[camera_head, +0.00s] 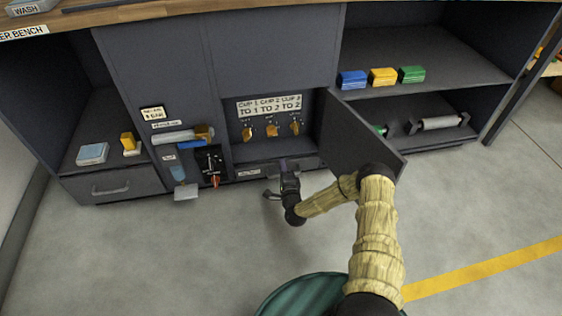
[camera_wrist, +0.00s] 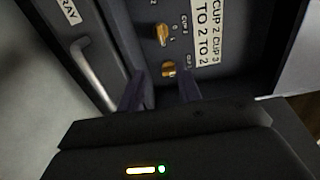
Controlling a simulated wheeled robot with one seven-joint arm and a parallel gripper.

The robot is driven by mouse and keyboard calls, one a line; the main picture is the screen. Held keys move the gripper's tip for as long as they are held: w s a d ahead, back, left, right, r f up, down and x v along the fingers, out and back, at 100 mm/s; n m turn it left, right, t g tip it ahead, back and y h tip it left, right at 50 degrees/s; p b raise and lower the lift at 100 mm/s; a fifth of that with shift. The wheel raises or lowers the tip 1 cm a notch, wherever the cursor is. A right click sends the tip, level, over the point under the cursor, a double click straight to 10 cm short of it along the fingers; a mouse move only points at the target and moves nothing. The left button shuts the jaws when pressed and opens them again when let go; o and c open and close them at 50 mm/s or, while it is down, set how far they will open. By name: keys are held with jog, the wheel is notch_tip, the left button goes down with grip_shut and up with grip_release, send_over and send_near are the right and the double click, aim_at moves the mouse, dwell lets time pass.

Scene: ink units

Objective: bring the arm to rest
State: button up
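My arm, in straw-coloured sleeves, reaches from the lower right of the head view toward the cabinet front. My gripper (camera_head: 289,172) is low in front of the open compartment with three brass knobs (camera_head: 272,130). In the wrist view the two dark fingers of my gripper (camera_wrist: 162,88) stand apart with nothing seen between them but the background. Two brass knobs (camera_wrist: 161,34) show beyond the fingertips. I cannot tell how far the fingertips are from the compartment.
An open grey door (camera_head: 358,133) stands close to the right of my gripper, beside my forearm. A drawer handle (camera_wrist: 95,75) shows in the wrist view. A valve panel (camera_head: 211,165) with a red-tipped lever is left. Blue, yellow and green blocks (camera_head: 383,77) sit on a shelf. Floor in front is clear.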

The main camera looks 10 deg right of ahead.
jog(key=s+a+r+n+g+y+p, duration=0.2)
jog(key=a+r+n+g+p, duration=0.15)
jog(key=r+n, duration=0.35)
jog(key=s+a+r+n+g+y+p, duration=0.2)
jog(key=r+n+g, duration=0.35)
jog(key=r, duration=0.35)
jog(key=s+d+r+n+g+h+p, duration=0.2)
jog(key=s+d+r+n+g+p, duration=0.1)
jog(key=s+r, duration=1.05)
jog(key=s+d+r+n+g+h+p, duration=0.2)
jog(key=s+d+r+g+h+p, duration=0.15)
jog(key=s+r, duration=1)
jog(key=w+d+p+v, duration=0.1)
jog(key=w+p+v, duration=0.2)
jog(key=p+v, duration=1.5)
jog(key=w+d+r+p+v, duration=0.1)
jog(key=w+p+v, duration=0.2)
jog(key=p+v, duration=1.4)
jog(key=d+r+y+p, duration=0.1)
jog(key=p, duration=0.2)
jog(key=shift+s, duration=0.1)
